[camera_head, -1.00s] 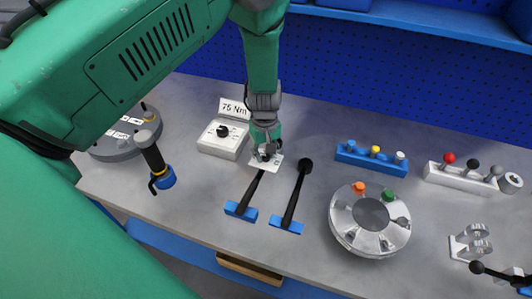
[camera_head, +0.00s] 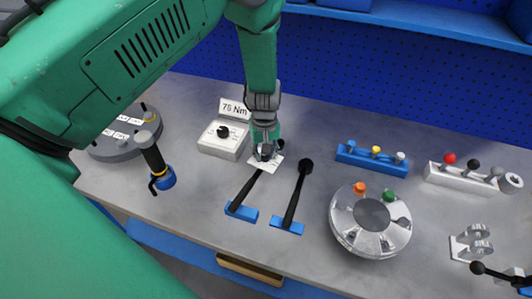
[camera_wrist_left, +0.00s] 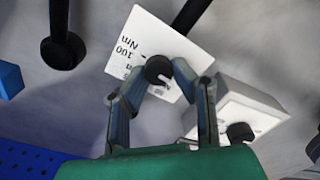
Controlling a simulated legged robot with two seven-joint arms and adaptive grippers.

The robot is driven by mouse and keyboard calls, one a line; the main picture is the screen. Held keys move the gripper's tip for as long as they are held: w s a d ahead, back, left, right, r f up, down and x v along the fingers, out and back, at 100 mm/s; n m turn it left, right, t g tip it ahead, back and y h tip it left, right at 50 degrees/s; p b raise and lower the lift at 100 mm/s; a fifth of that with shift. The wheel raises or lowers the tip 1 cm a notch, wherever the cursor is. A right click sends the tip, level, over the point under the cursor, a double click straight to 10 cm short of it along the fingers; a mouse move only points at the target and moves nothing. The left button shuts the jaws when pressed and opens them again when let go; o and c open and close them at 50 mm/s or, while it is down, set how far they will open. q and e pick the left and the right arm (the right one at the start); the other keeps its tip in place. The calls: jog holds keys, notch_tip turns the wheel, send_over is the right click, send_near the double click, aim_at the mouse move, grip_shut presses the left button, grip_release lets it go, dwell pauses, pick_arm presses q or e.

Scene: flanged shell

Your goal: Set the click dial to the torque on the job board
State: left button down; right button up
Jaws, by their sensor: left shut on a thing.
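My left gripper (camera_head: 266,152) is shut on a small black knob (camera_wrist_left: 158,68). The knob sits on a white plate (camera_head: 258,164) at the upper end of the left black-handled tool (camera_head: 245,187). In the left wrist view the plate (camera_wrist_left: 140,38) shows print that reads about "100 Nm", partly hidden by the knob and fingers. A sign reading "75 Nm" (camera_head: 234,107) stands behind a white box (camera_head: 217,145) with a black knob (camera_head: 223,131). The box also shows in the left wrist view (camera_wrist_left: 235,103). My right gripper is not in view.
A silver flanged shell (camera_head: 371,240) stands right of centre with an orange and a green plug. A blue rack (camera_head: 345,155), a white rack (camera_head: 455,178) and a round grey tray (camera_head: 110,153) stand farther out.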

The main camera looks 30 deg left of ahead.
pick_arm(q)
jog(key=shift+a+f, duration=0.1)
jog(key=shift+a, duration=0.45)
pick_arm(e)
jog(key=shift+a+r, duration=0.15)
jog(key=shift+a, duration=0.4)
pick_arm(q)
jog(key=shift+d, duration=0.1)
jog(key=shift+d, duration=0.35)
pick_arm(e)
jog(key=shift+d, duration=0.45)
pick_arm(q)
jog(key=c, duration=1.5)
grip_release()
jog(key=shift+o, duration=0.8)
jog(key=shift+a, duration=0.2)
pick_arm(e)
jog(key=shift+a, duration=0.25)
pick_arm(q)
jog(key=shift+a, duration=0.1)
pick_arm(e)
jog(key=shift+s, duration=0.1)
